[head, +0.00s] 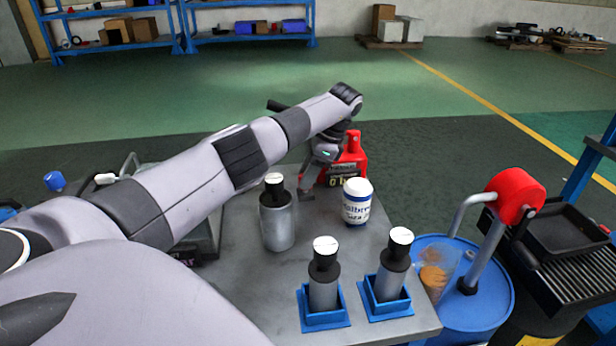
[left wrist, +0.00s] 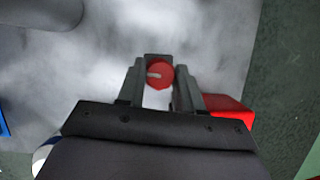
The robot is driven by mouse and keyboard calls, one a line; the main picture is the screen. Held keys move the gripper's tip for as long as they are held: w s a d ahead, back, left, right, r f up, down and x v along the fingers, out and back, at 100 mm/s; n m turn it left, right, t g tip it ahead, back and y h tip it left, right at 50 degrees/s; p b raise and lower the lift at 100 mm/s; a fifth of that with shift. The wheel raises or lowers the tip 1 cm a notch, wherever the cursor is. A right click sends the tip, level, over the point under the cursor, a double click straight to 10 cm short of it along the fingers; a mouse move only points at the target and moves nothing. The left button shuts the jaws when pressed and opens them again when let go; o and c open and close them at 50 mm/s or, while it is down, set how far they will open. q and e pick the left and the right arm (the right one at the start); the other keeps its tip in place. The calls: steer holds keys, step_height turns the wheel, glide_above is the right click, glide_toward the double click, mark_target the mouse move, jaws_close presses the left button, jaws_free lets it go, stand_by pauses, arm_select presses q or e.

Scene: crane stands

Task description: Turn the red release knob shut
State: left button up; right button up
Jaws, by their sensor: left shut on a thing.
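The red release knob (left wrist: 159,74) shows in the left wrist view as a round red cap with a pale mark on it. The two fingers of my left gripper (left wrist: 160,86) stand on either side of it, shut on it. In the head view my left gripper (head: 308,188) reaches down at the left side of a red jack-like device (head: 349,158) on the grey table. The knob is hidden there by the gripper. A red part of the device (left wrist: 226,112) shows beside the right finger in the left wrist view. My right gripper is not in view.
A white labelled jar (head: 357,203) stands close in front of the red device. A grey canister (head: 277,220) and two cylinders in blue holders (head: 324,318) (head: 388,304) stand nearer on the table (head: 240,270). A blue drum (head: 480,310) with a red-topped pump is at right.

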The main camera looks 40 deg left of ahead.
arm_select(q)
steer(key=shift+n, duration=0.7)
steer(key=o, duration=1)
steer(key=shift+o, duration=0.2)
steer(key=shift+r, duration=0.1)
